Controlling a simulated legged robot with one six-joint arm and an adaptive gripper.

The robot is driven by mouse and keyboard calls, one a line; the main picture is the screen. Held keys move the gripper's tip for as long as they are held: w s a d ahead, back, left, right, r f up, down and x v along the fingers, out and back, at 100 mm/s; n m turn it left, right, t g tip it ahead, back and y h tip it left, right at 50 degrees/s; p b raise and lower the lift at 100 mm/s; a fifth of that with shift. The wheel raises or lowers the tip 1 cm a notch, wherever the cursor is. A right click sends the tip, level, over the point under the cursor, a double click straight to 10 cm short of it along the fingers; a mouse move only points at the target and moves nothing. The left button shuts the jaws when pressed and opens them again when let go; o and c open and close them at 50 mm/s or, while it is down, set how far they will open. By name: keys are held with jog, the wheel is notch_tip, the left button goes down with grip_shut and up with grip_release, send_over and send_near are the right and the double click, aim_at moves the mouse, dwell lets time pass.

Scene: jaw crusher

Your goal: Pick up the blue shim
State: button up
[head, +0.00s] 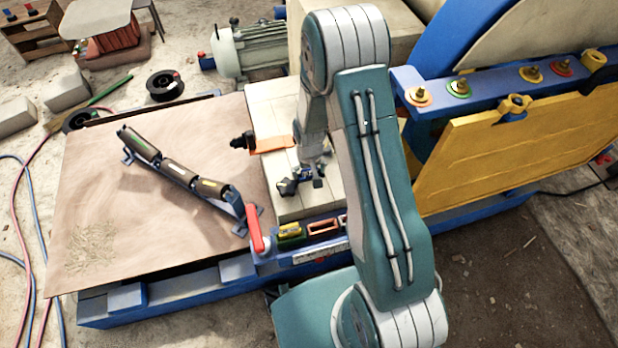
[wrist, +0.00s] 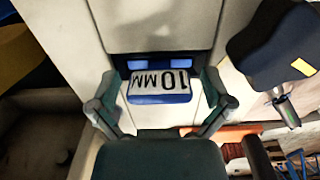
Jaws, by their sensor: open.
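The blue shim (wrist: 160,98) lies on a pale block surface (wrist: 105,30) in the wrist view. It carries a white label reading "10MM", upside down in this view. My gripper (wrist: 157,96) is open, with one finger on each side of the shim. I cannot tell whether the fingers touch it or how high they are above the block. In the head view my gripper (head: 303,183) is low over the pale block (head: 278,102), beside my arm. The shim is too small and covered there to make out surely.
A blue caddy with a red handle (head: 256,230) and colored pieces stands just in front of the block. An orange plate with a black knob (head: 272,145) lies left of my gripper. A dark jointed bar (head: 180,174) rests on the brown sheet (head: 90,190). A yellow panel (head: 520,150) rises right.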

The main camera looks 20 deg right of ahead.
jog(key=c, duration=1.3)
